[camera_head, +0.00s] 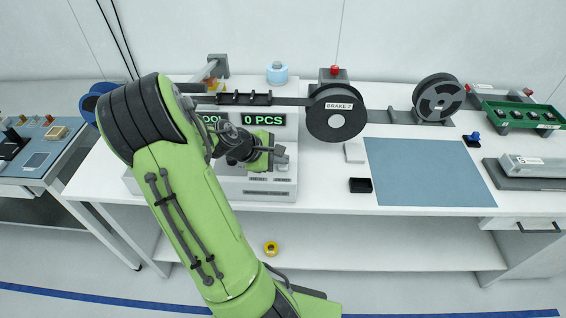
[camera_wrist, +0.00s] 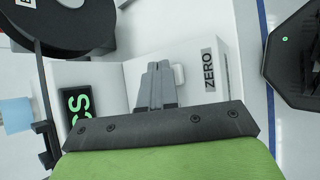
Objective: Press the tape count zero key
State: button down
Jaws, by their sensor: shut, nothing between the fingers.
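The tape counter (camera_head: 228,188) is a pale box on the bench. Its display (camera_head: 240,119) reads "0 PCS" in green, partly covered by my arm. Small dark label plates sit low on its front. My gripper (camera_head: 279,154) is over the front of the counter. In the wrist view my gripper (camera_wrist: 157,70) is shut and empty, its fingers side by side. A pale key (camera_wrist: 179,76) shows just right of the fingertips, partly hidden by them, beside the label "ZERO" (camera_wrist: 209,69). Whether the fingers touch the key cannot be told.
A dark reel (camera_head: 335,112) marked "BRAKE" stands right of the counter, with a second reel (camera_head: 438,99) beyond. A blue mat (camera_head: 428,172) and a small black tray (camera_head: 360,185) lie to the right. A yellow roll (camera_head: 271,248) is on the lower shelf.

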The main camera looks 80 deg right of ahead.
aim_at(280, 167)
jog(key=shift+r+p, duration=0.3)
jog(key=shift+r, duration=0.25)
notch_tip(280, 167, up, 5)
jog(key=p, duration=0.5)
jog(key=shift+r, duration=0.15)
dwell(0.5)
